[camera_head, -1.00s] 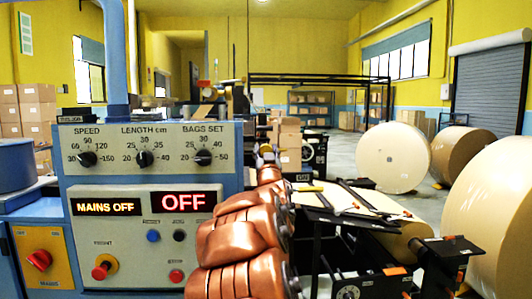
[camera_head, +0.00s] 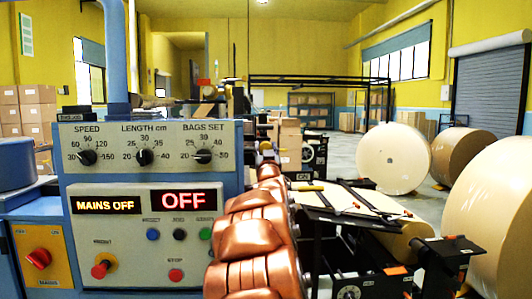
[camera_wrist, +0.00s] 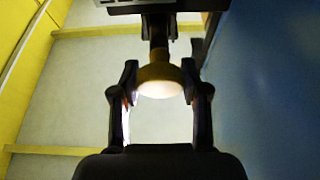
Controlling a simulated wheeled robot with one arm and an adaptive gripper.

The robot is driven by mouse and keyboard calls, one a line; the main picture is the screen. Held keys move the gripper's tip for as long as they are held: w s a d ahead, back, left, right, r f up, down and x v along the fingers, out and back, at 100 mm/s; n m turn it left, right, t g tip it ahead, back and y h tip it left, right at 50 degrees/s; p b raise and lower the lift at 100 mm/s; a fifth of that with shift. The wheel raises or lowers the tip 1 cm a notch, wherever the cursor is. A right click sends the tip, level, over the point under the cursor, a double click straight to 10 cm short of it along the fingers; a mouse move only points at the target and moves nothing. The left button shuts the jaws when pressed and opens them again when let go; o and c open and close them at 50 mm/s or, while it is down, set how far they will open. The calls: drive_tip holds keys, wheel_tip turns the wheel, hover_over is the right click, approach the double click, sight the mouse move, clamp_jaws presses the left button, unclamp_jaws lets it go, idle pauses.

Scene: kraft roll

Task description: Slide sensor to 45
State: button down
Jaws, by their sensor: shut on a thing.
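In the wrist view, my gripper (camera_wrist: 160,72) has its two dark fingers on either side of a tan round knob (camera_wrist: 160,83), shut on it. The knob sits on a dark stem (camera_wrist: 157,35) under a dark bar at the top edge. I cannot tell for certain whether this knob belongs to the sensor. No scale with a 45 mark can be read in either view. In the head view, my copper arm reaches away past the right side of the control panel, and my gripper cannot be made out there.
The control panel (camera_head: 110,167) has dials for speed, length and bags, and lit displays reading MAINS OFF and OFF. A red stop button (camera_head: 175,275) is close to my arm. Large paper rolls (camera_head: 394,158) stand at right. A blue surface (camera_wrist: 265,80) fills the wrist view's right side.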

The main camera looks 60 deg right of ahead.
drive_tip(key=c, duration=0.6)
unclamp_jaws()
drive_tip(key=shift+o, duration=0.2)
drive_tip(key=v, duration=1.2)
drive_tip(key=shift+s, duration=0.1)
idle(0.3)
